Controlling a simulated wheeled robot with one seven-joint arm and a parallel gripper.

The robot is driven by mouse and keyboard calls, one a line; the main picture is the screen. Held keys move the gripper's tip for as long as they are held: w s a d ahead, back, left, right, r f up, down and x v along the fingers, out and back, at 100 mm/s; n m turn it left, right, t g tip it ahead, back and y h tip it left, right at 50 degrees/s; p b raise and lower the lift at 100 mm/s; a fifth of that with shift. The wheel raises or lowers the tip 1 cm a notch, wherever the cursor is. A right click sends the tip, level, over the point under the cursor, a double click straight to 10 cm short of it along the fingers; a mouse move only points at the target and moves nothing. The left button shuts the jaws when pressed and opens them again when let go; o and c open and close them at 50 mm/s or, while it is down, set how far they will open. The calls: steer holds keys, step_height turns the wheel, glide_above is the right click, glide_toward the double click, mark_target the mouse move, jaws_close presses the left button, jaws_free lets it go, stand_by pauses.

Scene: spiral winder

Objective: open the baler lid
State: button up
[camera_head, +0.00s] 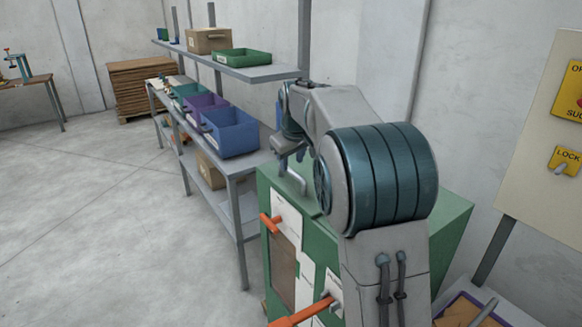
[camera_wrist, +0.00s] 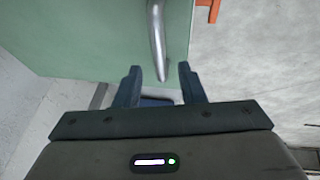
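The green baler (camera_head: 264,200) stands at the middle right, partly hidden behind my arm. On its green top, the lid (camera_wrist: 90,40), is a grey metal bar handle (camera_head: 297,180). The lid looks closed in the head view. My gripper (camera_head: 291,160) is above the top near this handle. In the wrist view my gripper (camera_wrist: 161,77) is open, its two dark fingers apart. The handle (camera_wrist: 156,40) runs down the picture with its lower end between the fingertips. I cannot tell whether it touches a finger.
Orange levers (camera_head: 270,222) stick out from the baler's front. A grey shelf (camera_head: 240,200) with a blue bin (camera_head: 230,132) and other bins stands to the left. A panel with yellow signs (camera_head: 565,160) is at the right. The floor at left is free.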

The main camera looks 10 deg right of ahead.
mark_target(291, 170)
steer(key=shift+x, duration=1.7)
